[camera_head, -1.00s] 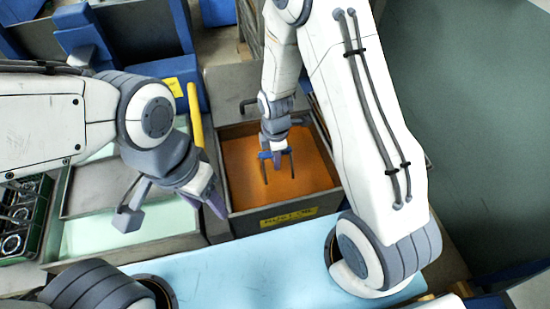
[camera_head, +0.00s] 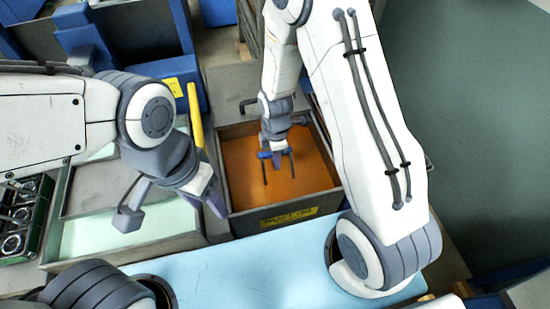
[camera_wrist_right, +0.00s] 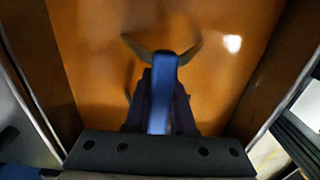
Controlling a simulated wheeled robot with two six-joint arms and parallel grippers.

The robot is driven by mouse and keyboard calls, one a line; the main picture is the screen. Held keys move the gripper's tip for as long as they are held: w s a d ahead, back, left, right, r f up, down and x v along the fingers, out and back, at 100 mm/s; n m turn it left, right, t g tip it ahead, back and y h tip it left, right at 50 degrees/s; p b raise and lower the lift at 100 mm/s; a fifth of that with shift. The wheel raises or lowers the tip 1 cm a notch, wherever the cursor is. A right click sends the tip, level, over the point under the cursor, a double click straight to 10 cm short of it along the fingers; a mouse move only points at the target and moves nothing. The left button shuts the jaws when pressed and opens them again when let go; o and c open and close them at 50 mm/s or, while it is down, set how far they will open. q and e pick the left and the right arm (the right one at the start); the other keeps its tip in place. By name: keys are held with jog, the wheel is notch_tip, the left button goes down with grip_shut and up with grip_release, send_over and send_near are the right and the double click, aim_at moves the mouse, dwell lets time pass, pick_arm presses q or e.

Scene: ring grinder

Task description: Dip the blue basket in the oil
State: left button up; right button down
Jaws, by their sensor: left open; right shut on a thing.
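The oil (camera_head: 243,180) is orange and fills a grey metal tank with a yellow label on its front wall. My right gripper (camera_head: 273,154) is over the oil, shut on the blue handle of the basket. The blue handle (camera_head: 264,155) shows above the oil, with two thin dark side bars going down from it; the rest of the basket is hidden in the oil. In the right wrist view the blue handle (camera_wrist_right: 162,85) sits between the dark fingers, with the orange oil around it. My left gripper (camera_head: 170,208) is open and empty, left of the oil tank.
A tank with pale green liquid (camera_head: 95,235) stands to the left, with a grey plate over part of it. A green crate (camera_head: 20,225) with metal rings is at the far left. A yellow bar (camera_head: 195,115) stands between the tanks. A light blue surface (camera_head: 270,265) lies in front.

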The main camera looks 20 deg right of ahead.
jog(key=shift+r, duration=0.2)
notch_tip(320, 180, up, 17)
jog(key=p, duration=1.4)
dwell(0.9)
jog(key=shift+f, duration=0.15)
dwell(1.6)
